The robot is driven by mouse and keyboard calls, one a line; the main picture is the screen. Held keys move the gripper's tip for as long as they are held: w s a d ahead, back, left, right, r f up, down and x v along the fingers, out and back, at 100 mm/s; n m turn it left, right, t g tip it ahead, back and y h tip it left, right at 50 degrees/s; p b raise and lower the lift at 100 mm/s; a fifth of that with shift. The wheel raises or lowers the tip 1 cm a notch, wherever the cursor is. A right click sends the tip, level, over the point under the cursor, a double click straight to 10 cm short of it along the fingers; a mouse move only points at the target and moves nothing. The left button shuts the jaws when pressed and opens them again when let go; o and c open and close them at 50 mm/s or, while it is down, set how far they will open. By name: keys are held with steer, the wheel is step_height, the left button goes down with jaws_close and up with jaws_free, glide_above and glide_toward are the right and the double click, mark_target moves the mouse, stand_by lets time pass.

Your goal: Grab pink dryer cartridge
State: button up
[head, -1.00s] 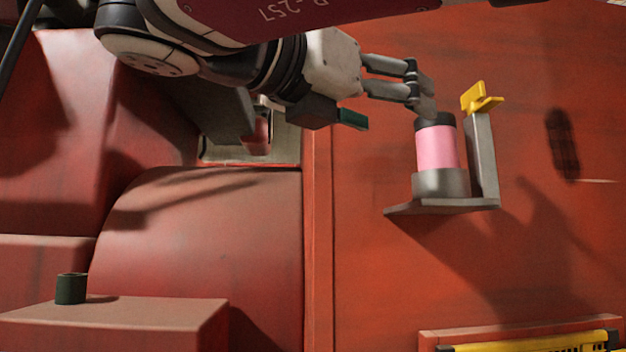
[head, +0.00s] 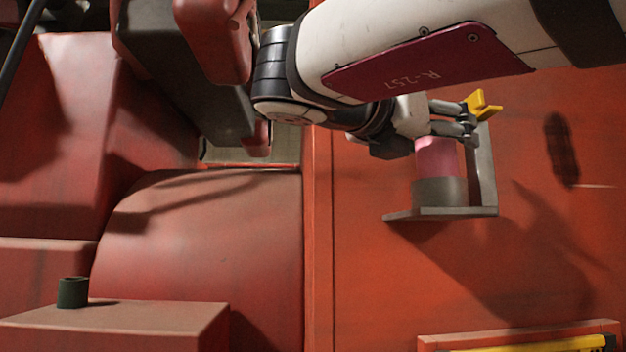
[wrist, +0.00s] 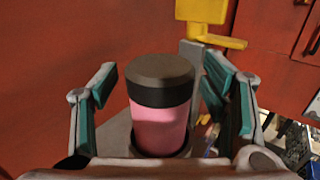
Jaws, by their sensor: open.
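The pink dryer cartridge (head: 436,158) stands upright in a grey cup (head: 440,191) on a wall bracket. In the wrist view the cartridge (wrist: 160,120) shows a dark cap on its pink body. My gripper (head: 462,122) is at the cartridge's top in the head view, hiding the cap. In the wrist view my gripper (wrist: 165,90) is open, with one teal-padded finger on each side of the cartridge. Gaps show between the fingers and the cartridge. A yellow latch-like piece (head: 484,105) sits on top of the bracket's upright post, just beyond the fingers; it also shows in the wrist view (wrist: 203,22).
The bracket's grey post (head: 485,165) rises close behind the cartridge. The red wall (head: 360,270) backs it. A small dark green cylinder (head: 73,292) stands on a red ledge at the lower left. A yellow item (head: 560,345) lies at the lower right. Space below the bracket is clear.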

steer(key=c, duration=1.4)
steer(key=shift+c, duration=0.2)
